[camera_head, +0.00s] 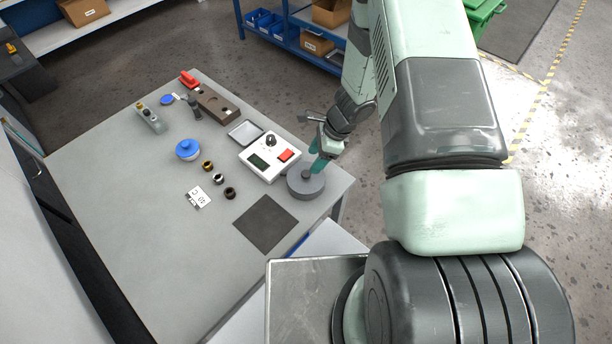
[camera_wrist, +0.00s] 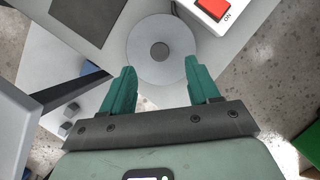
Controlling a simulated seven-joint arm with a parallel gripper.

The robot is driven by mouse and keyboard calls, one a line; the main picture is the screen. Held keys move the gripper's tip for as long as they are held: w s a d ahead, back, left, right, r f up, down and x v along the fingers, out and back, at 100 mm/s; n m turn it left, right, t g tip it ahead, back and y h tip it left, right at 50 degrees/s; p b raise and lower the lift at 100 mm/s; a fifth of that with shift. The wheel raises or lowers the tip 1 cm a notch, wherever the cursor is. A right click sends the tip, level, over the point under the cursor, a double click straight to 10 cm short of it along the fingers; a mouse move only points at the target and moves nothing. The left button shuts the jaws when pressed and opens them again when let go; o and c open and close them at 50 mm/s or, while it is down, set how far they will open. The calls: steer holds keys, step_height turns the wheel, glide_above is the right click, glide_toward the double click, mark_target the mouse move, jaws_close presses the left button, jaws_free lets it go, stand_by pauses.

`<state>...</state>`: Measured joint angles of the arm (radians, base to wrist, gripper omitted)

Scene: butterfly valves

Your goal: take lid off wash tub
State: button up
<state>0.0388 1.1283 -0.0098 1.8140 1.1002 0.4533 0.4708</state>
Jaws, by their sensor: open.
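The wash tub (camera_head: 306,190) is a round grey tub near the right corner of the table. Its lid (camera_head: 310,180) is a grey disc with a small darker knob in the middle, and it sits on the tub. The wrist view shows the lid (camera_wrist: 176,65) from above, with the knob (camera_wrist: 160,52) at its centre. My gripper (camera_head: 318,163) is just above the tub in the head view. In the wrist view my gripper (camera_wrist: 160,75) is open, its two green fingers apart, with nothing between the tips. The knob lies ahead of the fingertips. The tub's sides are hidden in the wrist view.
A white box (camera_head: 268,158) with a red button stands close behind the tub; its corner (camera_wrist: 222,12) shows in the wrist view. A dark square mat (camera_head: 263,223) lies left of the tub. Several small rings and a blue-lidded container (camera_head: 187,149) stand farther left. The table's front left is clear.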

mark_target(306, 173)
steer(key=x, duration=0.7)
steer(key=shift+d, duration=0.15)
jaws_close()
